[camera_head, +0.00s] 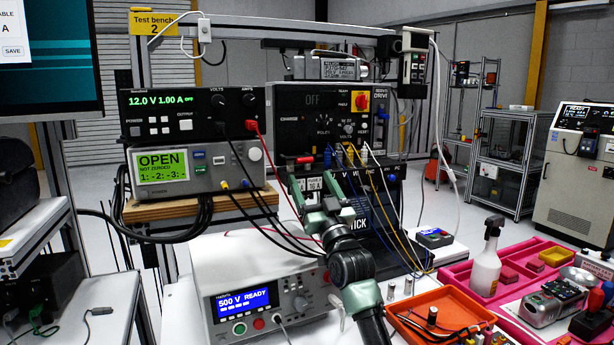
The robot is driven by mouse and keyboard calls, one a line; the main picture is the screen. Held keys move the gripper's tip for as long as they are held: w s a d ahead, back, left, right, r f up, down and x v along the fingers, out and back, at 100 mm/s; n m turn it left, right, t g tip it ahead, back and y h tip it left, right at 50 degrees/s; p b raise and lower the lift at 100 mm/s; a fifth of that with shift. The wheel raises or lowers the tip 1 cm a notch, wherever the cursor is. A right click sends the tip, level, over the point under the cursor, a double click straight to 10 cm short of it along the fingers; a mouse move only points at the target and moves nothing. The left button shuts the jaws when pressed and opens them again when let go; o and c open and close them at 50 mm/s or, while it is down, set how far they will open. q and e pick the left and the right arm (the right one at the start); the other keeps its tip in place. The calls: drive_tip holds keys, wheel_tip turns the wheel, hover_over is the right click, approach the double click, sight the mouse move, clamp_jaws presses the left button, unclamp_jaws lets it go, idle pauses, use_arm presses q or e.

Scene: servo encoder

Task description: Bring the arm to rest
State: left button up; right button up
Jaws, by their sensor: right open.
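My right arm (355,270) comes up from the bottom of the head view, grey-green and black. Its gripper (316,195) is open in front of the servo drive unit (300,110), a black box with an OFF display and a red-and-yellow switch. Blue, yellow and white leads hang close to the gripper on its right. I see nothing held between the fingers. Whether the fingers touch the leads or the box behind cannot be told. My left gripper is not in view.
A power supply (190,114) and an OPEN-display meter (188,171) stand on a wooden shelf at left. A white 500 V tester (225,265) sits below. An orange tray (412,299), spray bottle (487,258) and pink organiser (535,248) lie at right. Loose cables cross the middle.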

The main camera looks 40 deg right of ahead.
drive_tip(key=shift+v, duration=1.1)
